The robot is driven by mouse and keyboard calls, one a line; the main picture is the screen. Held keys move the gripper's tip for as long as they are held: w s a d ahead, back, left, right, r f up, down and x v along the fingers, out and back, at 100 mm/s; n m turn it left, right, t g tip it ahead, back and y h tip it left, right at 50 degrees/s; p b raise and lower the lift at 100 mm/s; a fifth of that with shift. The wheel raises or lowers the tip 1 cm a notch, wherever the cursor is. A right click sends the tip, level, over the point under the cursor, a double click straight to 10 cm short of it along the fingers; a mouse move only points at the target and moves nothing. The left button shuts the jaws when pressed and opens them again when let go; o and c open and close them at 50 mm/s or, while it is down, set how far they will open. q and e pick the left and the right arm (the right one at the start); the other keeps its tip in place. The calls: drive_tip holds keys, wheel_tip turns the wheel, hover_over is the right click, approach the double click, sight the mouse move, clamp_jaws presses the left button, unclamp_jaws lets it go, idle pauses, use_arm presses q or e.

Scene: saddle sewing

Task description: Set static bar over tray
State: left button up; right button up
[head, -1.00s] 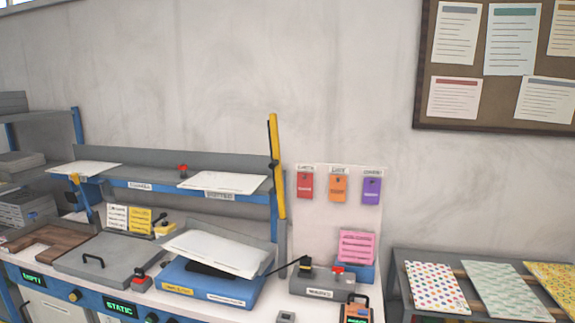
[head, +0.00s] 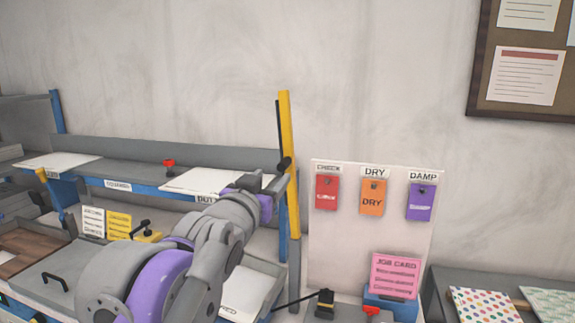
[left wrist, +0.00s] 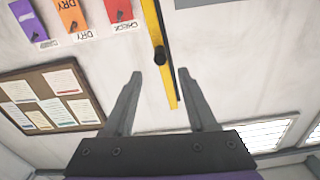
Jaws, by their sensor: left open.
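The static bar (head: 288,130), a yellow upright bar with a black strip, stands on a post at the right end of the shelf. A black knob (head: 285,163) sticks out from it. The bar also shows in the left wrist view (left wrist: 171,85), with the knob (left wrist: 160,55) just beyond the fingertips, roughly centred between them. My left gripper (left wrist: 159,74) is open and empty. In the head view my left gripper (head: 268,184) is close to the bar, beside the knob. The grey tray (head: 268,268) with white sheets is partly hidden behind my left arm. My right gripper is not in view.
A shelf (head: 150,188) with papers and a red knob (head: 168,163) runs along the wall. A board (head: 325,230) with red, orange and purple tags stands right of the bar. A pink job card (head: 396,273) is below it.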

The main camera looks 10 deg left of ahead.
sight(281, 169)
use_arm(q)
drive_tip(key=w, duration=0.9)
drive_tip(key=shift+w+d+f, duration=0.1)
drive_tip(key=shift+w, duration=0.15)
clamp_jaws()
idle(1.0)
